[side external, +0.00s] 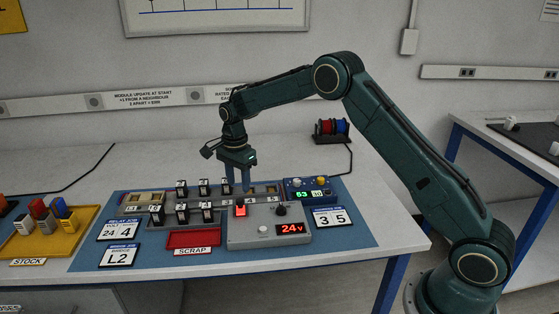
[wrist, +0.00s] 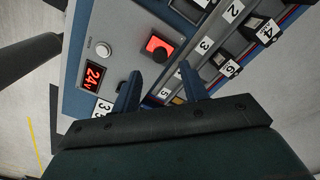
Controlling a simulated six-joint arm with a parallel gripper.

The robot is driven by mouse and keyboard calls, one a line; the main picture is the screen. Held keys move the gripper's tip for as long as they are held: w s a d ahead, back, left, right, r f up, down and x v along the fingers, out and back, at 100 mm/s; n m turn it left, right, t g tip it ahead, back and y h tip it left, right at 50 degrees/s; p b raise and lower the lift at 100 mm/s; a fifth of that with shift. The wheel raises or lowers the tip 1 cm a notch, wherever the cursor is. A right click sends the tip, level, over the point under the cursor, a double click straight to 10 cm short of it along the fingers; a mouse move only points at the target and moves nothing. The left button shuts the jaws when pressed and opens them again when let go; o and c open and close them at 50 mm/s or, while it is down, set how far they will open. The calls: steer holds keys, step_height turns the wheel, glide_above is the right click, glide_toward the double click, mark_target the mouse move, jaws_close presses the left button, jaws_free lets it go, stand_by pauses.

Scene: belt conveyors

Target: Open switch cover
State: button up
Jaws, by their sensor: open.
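A grey control box (side external: 262,237) stands at the front right of the blue mat. On its top a small red lit switch (side external: 240,209) shows. In the wrist view the switch (wrist: 151,42) is a glowing red square with a dark rounded part on it. I cannot tell which part is the cover. My gripper (side external: 238,188) points down just above and behind the red switch, its two blue fingers apart and empty. In the wrist view the fingertips of my gripper (wrist: 159,72) appear below the switch, with a gap between them.
The box also has a red 24V display (side external: 291,228), a black knob (side external: 281,210) and a white button (side external: 263,230). Behind it is a rail with black modules (side external: 182,188). A red scrap tray (side external: 193,239) lies to the left, and a blue meter (side external: 308,190) to the right.

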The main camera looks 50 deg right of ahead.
mark_target(240, 200)
steer(key=shift+f, duration=2.85)
jaws_close()
